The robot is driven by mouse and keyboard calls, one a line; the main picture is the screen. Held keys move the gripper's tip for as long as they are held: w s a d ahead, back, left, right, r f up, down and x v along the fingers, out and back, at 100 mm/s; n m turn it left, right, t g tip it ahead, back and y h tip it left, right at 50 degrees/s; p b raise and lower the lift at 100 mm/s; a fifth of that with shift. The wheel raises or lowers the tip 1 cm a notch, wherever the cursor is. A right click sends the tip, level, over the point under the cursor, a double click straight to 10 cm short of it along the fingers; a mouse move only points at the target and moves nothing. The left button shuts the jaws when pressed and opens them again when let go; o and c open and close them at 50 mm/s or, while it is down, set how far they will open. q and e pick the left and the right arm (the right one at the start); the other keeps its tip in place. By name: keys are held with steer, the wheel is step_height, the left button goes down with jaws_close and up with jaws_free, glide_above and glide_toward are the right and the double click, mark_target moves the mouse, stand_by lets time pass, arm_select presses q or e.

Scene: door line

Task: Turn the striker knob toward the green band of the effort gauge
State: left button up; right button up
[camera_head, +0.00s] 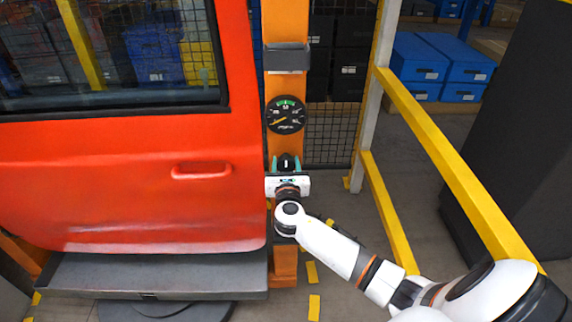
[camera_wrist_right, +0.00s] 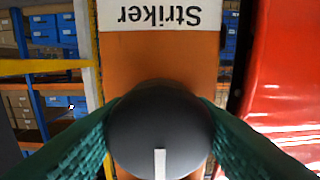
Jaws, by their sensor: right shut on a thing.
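The striker knob (camera_wrist_right: 160,125) is a round black knob with a white pointer line. In the right wrist view it sits between the green fingers of my right gripper (camera_wrist_right: 158,140), which are shut on it from both sides. In the head view my right gripper (camera_head: 288,166) is at the knob on the orange post, with the knob mostly hidden. The effort gauge (camera_head: 286,115) is a round black dial above it, with a green band at its top. Its yellow needle points to the lower left, away from the green band. My left gripper is out of view.
A red vehicle door (camera_head: 130,165) stands close on the left of the orange post (camera_head: 285,265). A yellow guard rail (camera_head: 450,160) runs on the right. A label reading "Striker" (camera_wrist_right: 160,15) shows in the wrist view. Blue bins (camera_head: 450,62) stand behind.

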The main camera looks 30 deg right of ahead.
steer(key=m+b, duration=0.2)
steer(key=m, duration=0.3)
steer(key=shift+f+m, duration=0.15)
steer(key=shift+m, duration=0.25)
steer(key=m+b, duration=0.2)
steer(key=m, duration=0.3)
steer(key=shift+m+b, duration=0.3)
steer(key=shift+m, duration=0.1)
steer(key=o, duration=1)
steer(key=shift+c, duration=0.2)
steer(key=v, duration=1.2)
steer(key=shift+b, duration=0.35)
